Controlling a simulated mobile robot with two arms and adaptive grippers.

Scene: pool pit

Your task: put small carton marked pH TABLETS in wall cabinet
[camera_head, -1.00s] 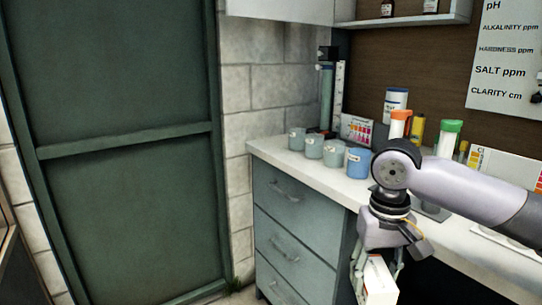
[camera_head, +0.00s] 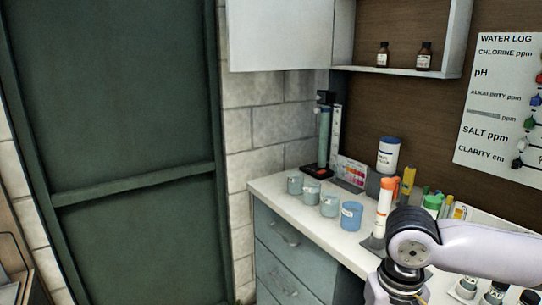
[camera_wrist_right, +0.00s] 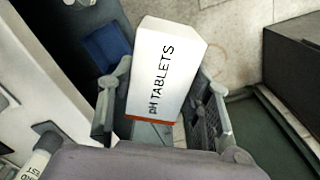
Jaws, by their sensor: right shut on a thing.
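The small white carton marked pH TABLETS (camera_wrist_right: 165,70) is held between the fingers of my right gripper (camera_wrist_right: 163,82) in the right wrist view. Its label faces the camera and a red-orange band runs along its near edge. In the head view only my right arm shows at the lower right; its fingers and the carton are below the picture. The wall cabinet (camera_head: 345,35) is at the top of the head view, above and beyond my right arm. Its right part is open and holds two small brown bottles (camera_head: 424,56); a white panel covers its left part. My left gripper is not in view.
The white counter (camera_head: 290,208) carries several blue-tinted cups (camera_head: 351,216), an orange-capped tube (camera_head: 386,205), a white tub (camera_head: 388,155) and other bottles near my right arm. A WATER LOG board (camera_head: 500,100) hangs at right. A green door (camera_head: 130,120) stands at left.

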